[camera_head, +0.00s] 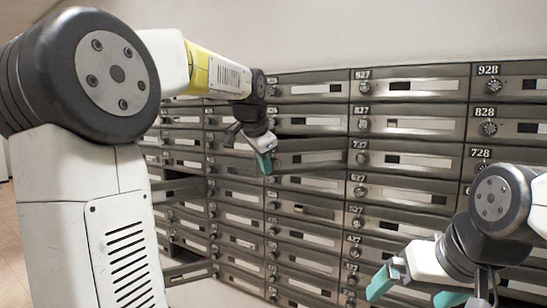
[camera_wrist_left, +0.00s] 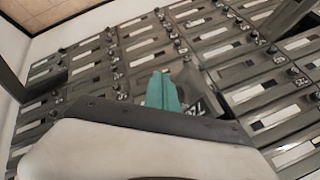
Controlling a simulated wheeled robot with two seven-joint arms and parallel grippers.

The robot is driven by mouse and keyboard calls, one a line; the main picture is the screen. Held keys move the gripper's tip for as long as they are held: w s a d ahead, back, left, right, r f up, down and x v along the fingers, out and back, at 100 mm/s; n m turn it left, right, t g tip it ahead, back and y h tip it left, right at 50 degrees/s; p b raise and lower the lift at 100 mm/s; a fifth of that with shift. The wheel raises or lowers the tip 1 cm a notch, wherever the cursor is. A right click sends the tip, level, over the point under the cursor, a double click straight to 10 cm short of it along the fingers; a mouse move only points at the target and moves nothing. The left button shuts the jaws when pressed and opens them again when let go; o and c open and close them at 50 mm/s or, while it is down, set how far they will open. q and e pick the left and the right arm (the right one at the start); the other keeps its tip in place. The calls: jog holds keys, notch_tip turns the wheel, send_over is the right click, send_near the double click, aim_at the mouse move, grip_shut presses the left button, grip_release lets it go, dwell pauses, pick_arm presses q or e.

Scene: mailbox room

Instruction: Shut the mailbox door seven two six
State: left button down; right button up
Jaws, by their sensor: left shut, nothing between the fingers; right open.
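My right gripper (camera_head: 408,286) is open and empty at the lower right.
The mailbox wall (camera_head: 410,125) has several rows of numbered doors with round locks. Further left, a lower door (camera_head: 188,272) sticks out, with dark open compartments near it.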

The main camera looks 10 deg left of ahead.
pick_arm(q)
jog(key=w+a+f, duration=0.2)
jog(key=w+f, duration=0.1)
jog(key=w, duration=0.2)
jog(key=shift+w, duration=0.4)
jog(key=shift+a, duration=0.15)
